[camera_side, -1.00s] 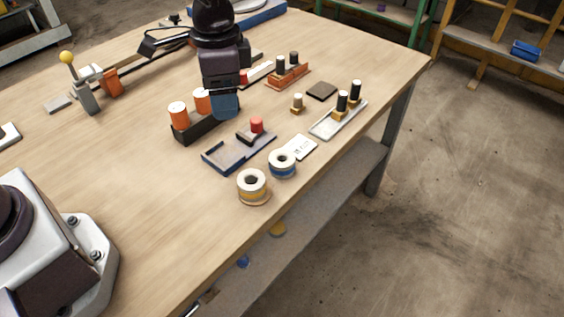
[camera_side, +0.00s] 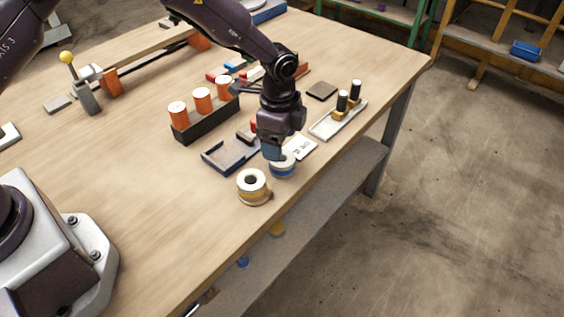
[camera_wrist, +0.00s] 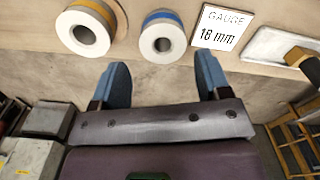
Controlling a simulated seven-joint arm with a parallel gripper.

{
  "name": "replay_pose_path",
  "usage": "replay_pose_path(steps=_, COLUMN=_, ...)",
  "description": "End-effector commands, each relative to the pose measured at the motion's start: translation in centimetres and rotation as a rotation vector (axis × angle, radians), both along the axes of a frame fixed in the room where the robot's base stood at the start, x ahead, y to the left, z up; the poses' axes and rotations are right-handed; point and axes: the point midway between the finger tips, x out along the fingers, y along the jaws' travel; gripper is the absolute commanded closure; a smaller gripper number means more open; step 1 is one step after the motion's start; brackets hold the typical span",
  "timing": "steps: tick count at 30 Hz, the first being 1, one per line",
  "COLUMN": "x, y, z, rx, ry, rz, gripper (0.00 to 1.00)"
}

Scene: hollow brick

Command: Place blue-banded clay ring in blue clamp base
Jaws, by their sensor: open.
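The blue-banded clay ring (camera_side: 283,168) stands near the table's front edge, its top partly hidden by my gripper in the side view. In the wrist view the ring (camera_wrist: 162,37) shows whole, with a pale top, a dark centre hole and a blue band. My gripper (camera_side: 274,154) is just above and beside it; in the wrist view its two blue fingertips (camera_wrist: 160,78) are spread apart and empty, with the ring ahead of the gap between them. The blue clamp base (camera_side: 228,157) is the low, dark blue-edged tray left of the ring, partly hidden by my gripper.
A yellow-banded ring (camera_side: 253,186) stands close on the left. A white gauge card (camera_side: 301,147) lies right behind the blue-banded ring. A pale tray with black-topped pegs (camera_side: 338,119) is farther right. A black rack (camera_side: 206,124) holds orange cylinders. The left-front table is clear.

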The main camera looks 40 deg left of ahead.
Motion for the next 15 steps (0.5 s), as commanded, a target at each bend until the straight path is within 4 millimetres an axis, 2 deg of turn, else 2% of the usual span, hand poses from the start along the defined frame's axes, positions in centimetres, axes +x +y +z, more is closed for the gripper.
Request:
replay_pose_path(steps=5, x=0.0, y=-0.1, z=-1.3, rx=0.001, ry=0.003, rz=0.0, gripper=0.3)
replay_pose_path(steps=12, x=0.4, y=-0.3, z=-4.8, rx=0.001, ry=0.003, rz=0.001, gripper=0.3)
replay_pose_path(steps=15, x=0.4, y=-0.3, z=-5.6, rx=0.001, ry=0.001, rz=0.001, gripper=0.3)
